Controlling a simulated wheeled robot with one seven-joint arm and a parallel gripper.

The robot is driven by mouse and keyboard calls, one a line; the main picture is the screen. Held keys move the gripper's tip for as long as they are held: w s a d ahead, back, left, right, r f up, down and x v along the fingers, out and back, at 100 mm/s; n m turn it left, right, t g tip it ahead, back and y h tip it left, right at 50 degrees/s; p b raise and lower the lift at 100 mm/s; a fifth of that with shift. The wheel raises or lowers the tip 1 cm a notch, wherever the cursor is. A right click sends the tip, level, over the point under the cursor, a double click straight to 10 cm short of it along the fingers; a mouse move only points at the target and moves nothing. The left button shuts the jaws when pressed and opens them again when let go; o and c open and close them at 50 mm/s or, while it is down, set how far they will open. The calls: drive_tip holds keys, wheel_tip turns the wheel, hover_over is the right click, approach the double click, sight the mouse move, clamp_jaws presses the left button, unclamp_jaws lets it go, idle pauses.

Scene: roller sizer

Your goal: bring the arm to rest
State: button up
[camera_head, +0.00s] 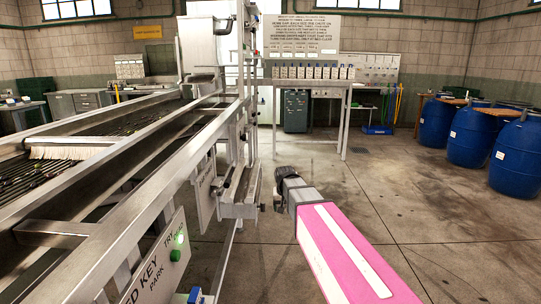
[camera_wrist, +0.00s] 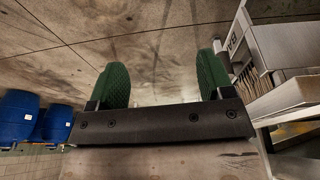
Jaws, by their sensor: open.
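My arm reaches forward from the lower right of the head view, with a pink and white link and a grey and dark end beside the roller sizer (camera_head: 130,190). My gripper's fingers cannot be made out in the head view. In the wrist view my gripper (camera_wrist: 162,80) shows two green ribbed pads set wide apart. The gap between them is empty, with only concrete floor seen beyond. Part of a metal machine (camera_wrist: 285,45) shows at the right of the wrist view, apart from the pads.
Blue barrels (camera_head: 468,138) stand at the right; some also show in the wrist view (camera_wrist: 18,115). A table (camera_head: 345,110) with a row of small containers and a sign board (camera_head: 300,35) stand at the back. Concrete floor (camera_head: 400,190) between arm and barrels is clear.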

drive_tip(key=s+d+f+g, duration=0.1)
drive_tip(key=s+d+f, duration=0.5)
drive_tip(key=s, duration=0.4)
drive_tip(key=s+d+f+g, duration=0.1)
drive_tip(key=s+d+f, duration=0.5)
drive_tip(key=s, duration=0.4)
drive_tip(key=shift+s+d+f+g, duration=0.25)
drive_tip(key=shift+d+f+g, duration=0.15)
drive_tip(key=shift+f, duration=0.35)
